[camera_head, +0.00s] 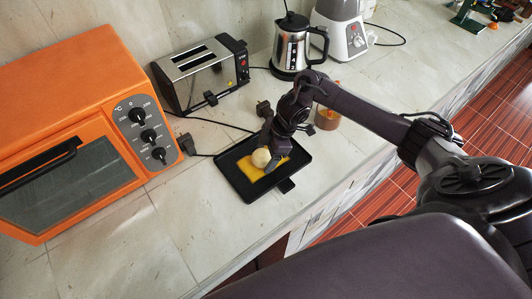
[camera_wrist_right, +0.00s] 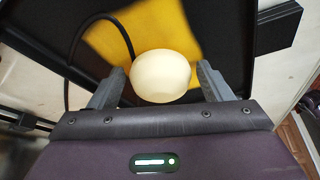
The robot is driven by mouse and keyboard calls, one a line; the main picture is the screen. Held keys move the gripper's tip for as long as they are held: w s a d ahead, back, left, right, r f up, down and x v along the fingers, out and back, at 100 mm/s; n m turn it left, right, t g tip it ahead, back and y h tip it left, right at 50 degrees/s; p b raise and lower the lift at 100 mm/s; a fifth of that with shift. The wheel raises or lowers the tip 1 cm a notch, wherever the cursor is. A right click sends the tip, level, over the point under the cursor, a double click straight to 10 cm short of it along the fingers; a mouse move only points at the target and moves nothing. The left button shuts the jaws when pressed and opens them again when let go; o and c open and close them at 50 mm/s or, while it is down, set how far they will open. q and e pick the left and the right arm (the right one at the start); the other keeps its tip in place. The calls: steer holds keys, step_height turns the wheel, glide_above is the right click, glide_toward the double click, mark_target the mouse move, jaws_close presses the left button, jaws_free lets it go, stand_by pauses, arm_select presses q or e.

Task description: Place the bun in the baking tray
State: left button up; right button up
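The round pale bun (camera_head: 261,157) is over the black baking tray (camera_head: 243,187), against a flat yellow piece (camera_head: 245,168) lying in the tray. It looks set down there, but its underside is hidden. In the right wrist view the bun (camera_wrist_right: 160,75) sits between the two fingertips of my right gripper (camera_wrist_right: 160,84), with a small gap showing on each side. In the head view my right gripper (camera_head: 270,152) reaches down over the tray, partly covering its far side. My left gripper is not in view.
An orange toaster oven (camera_head: 70,110) stands left of the tray. A silver toaster (camera_head: 203,77), a kettle (camera_head: 293,45) and a blender (camera_head: 343,30) stand behind. An orange-brown jar (camera_head: 327,119) is right of the gripper. A black cable runs behind the tray. The front counter is clear.

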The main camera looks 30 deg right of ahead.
steer(key=shift+o, duration=0.6)
steer(key=shift+r, duration=0.1)
steer(key=shift+d+r, duration=0.1)
steer(key=shift+r, duration=0.1)
steer(key=v, duration=1.1)
steer(key=shift+d+r+b, duration=0.2)
steer(key=shift+r+b, duration=0.1)
steer(key=shift+r, duration=0.05)
